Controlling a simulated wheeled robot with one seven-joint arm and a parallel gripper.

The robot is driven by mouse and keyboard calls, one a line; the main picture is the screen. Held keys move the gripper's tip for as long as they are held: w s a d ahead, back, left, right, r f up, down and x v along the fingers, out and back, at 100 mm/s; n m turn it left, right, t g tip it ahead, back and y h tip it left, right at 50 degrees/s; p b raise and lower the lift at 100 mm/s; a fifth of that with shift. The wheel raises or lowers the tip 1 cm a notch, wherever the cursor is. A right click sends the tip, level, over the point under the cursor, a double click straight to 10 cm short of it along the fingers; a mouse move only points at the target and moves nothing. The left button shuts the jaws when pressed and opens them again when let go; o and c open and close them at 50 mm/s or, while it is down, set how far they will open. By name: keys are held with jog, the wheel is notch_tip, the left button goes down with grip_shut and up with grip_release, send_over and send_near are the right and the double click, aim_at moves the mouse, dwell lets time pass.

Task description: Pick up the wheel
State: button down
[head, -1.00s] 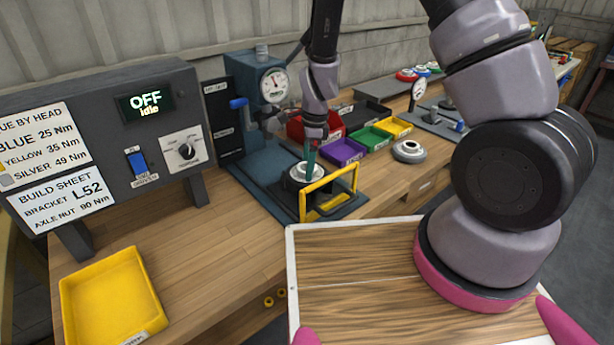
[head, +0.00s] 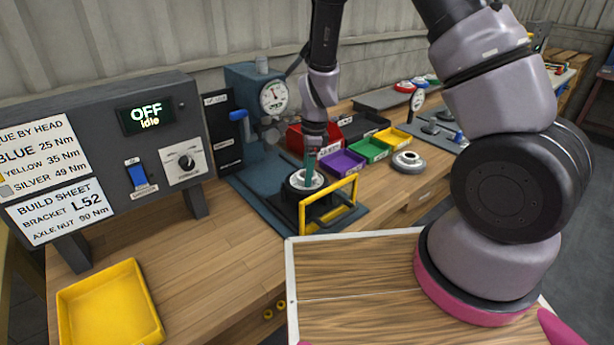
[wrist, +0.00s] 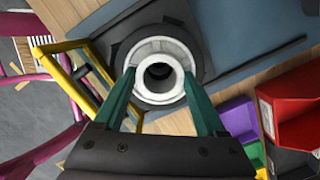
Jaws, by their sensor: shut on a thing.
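The wheel (head: 306,181) is a dark ring with a pale grey hub, at the press station behind the yellow guard frame. In the wrist view its pale hub (wrist: 158,50) has a dark centre hole and sits over a dark round base. My gripper (head: 309,172) reaches down onto it from above. In the wrist view the two green fingers of my gripper (wrist: 159,92) lie on either side of the pale hub and are shut on it. The wheel looks level. Whether it is clear of the base beneath cannot be told.
A yellow guard frame (head: 329,205) stands close in front of the wheel. The blue press (head: 258,105) with a gauge rises behind. Red, purple (head: 342,161), green and yellow bins and another grey wheel-like part (head: 408,161) are to the right. A yellow tray (head: 108,305) lies front left.

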notch_tip(320, 180, up, 17)
dwell(0.4)
jog(key=shift+r, duration=1.35)
